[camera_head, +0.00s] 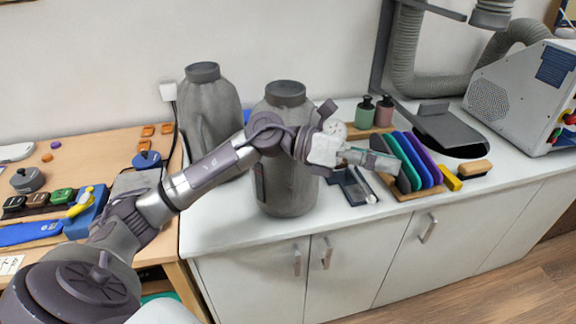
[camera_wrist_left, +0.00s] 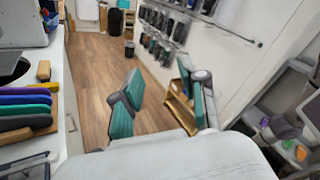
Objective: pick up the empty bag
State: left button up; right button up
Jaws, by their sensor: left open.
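I cannot make out an empty bag for certain in either view. My left gripper (camera_head: 375,160) reaches across the white counter from the left, above a dark tray (camera_head: 346,190) and beside the upright coloured insoles (camera_head: 410,160). In the left wrist view the left gripper (camera_wrist_left: 165,98) shows two teal-padded fingers spread apart with nothing between them. The wood floor and a wall rack show behind the fingers. A small clear or whitish item lies in the dark tray; I cannot tell what it is. My right gripper is in neither view.
Two large grey vessels (camera_head: 208,115) stand on the counter, the nearer one (camera_head: 287,185) partly behind my arm. Green and pink bottles (camera_head: 365,112), a wooden brush (camera_head: 474,169) and a perforated machine (camera_head: 525,95) stand farther right. A wooden table (camera_head: 95,150) with small items is at left.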

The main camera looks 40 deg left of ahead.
pick_arm(q)
jog(key=s+a+f+m+g+y, duration=0.1)
jog(key=s+a+m+g+y, duration=0.1)
jog(key=a+y, duration=0.65)
jog(key=s+a+m+g+y, duration=0.15)
jog(key=a+y, duration=0.25)
jog(key=a, duration=1)
jog(key=p, duration=0.4)
send_near(290, 180)
jog(key=s+d+f, duration=0.2)
jog(key=d+f, duration=0.3)
jog(key=d, duration=0.1)
jog(key=shift+f, duration=0.4)
grip_shut()
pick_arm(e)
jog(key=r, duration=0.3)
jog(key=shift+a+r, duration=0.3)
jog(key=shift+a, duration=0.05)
pick_arm(q)
jog(key=shift+w+r+t, duration=0.1)
jog(key=shift+t, duration=0.15)
